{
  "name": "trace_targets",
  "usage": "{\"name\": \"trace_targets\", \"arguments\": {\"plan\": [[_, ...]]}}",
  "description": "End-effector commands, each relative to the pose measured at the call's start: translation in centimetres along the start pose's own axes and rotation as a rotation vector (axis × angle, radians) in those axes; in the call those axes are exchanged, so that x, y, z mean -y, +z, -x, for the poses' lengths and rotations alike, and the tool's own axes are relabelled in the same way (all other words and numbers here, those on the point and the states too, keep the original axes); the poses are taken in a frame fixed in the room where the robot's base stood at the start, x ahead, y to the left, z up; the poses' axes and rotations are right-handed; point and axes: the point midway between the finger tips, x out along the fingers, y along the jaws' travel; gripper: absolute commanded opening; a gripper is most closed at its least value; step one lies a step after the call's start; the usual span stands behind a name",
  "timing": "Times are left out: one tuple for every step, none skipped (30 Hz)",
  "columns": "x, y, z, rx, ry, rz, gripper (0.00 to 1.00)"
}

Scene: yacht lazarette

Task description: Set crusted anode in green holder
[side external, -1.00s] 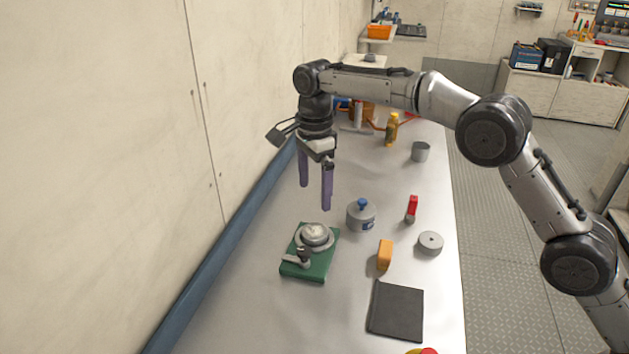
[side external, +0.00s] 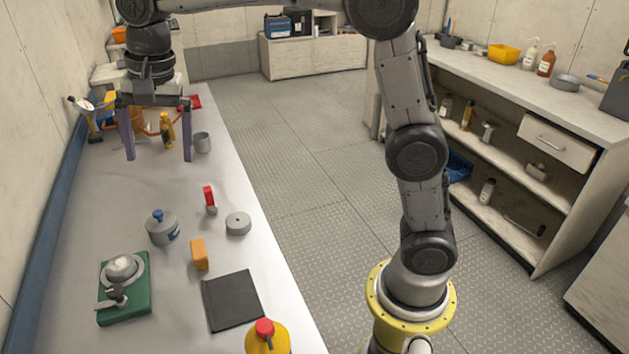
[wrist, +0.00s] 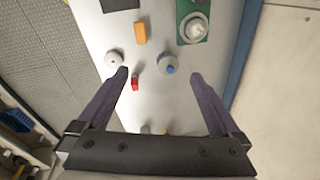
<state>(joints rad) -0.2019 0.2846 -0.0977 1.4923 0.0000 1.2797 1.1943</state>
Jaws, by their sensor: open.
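The green holder (side external: 134,312) lies on the near left of the bench; it also shows at the top of the wrist view (wrist: 183,10). A pale grey, rough-looking domed piece, apparently the crusted anode (side external: 122,268), sits in the round grey seat on the holder; it also shows in the wrist view (wrist: 196,28). My gripper (side external: 157,157) is open and empty, raised above the bench and well beyond the holder. Its purple fingers are wide apart in the wrist view (wrist: 160,78).
A grey pot with a blue knob (side external: 162,229), a grey disc (side external: 238,223), a red-handled item (side external: 209,199), an orange block (side external: 200,254) and a black pad (side external: 233,300) lie nearby. Bottles and a grey cup (side external: 202,143) stand farther back. A wall borders the bench's left.

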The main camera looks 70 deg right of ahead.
Motion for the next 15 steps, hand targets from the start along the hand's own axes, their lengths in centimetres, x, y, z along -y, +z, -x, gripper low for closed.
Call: {"name": "trace_targets", "arguments": {"plan": [[-2.2,0.1,1.2,-0.012,-0.02,0.059,1.0],[-3.3,0.2,1.8,-0.021,-0.032,0.099,1.0],[-4.9,0.4,2.4,-0.031,-0.045,0.153,1.0],[-6.1,0.6,2.8,-0.04,-0.055,0.194,1.0],[-7.3,0.8,3.1,-0.049,-0.063,0.235,1.0],[-9.0,1.1,3.4,-0.063,-0.074,0.29,1.0],[-10.2,1.4,3.6,-0.074,-0.083,0.33,1.0],[-11.4,1.7,3.8,-0.085,-0.09,0.371,1.0],[-13.1,2.1,3.9,-0.102,-0.1,0.425,1.0],[-14.3,2.4,3.9,-0.114,-0.105,0.466,1.0],[-15.5,2.8,3.8,-0.127,-0.111,0.507,1.0],[-17.1,3.3,3.7,-0.145,-0.117,0.561,1.0],[-18.3,3.7,3.5,-0.159,-0.121,0.602,1.0],[-19.5,4.1,3.2,-0.173,-0.125,0.642,1.0],[-20.9,4.6,2.9,-0.192,-0.128,0.693,1.0]]}}
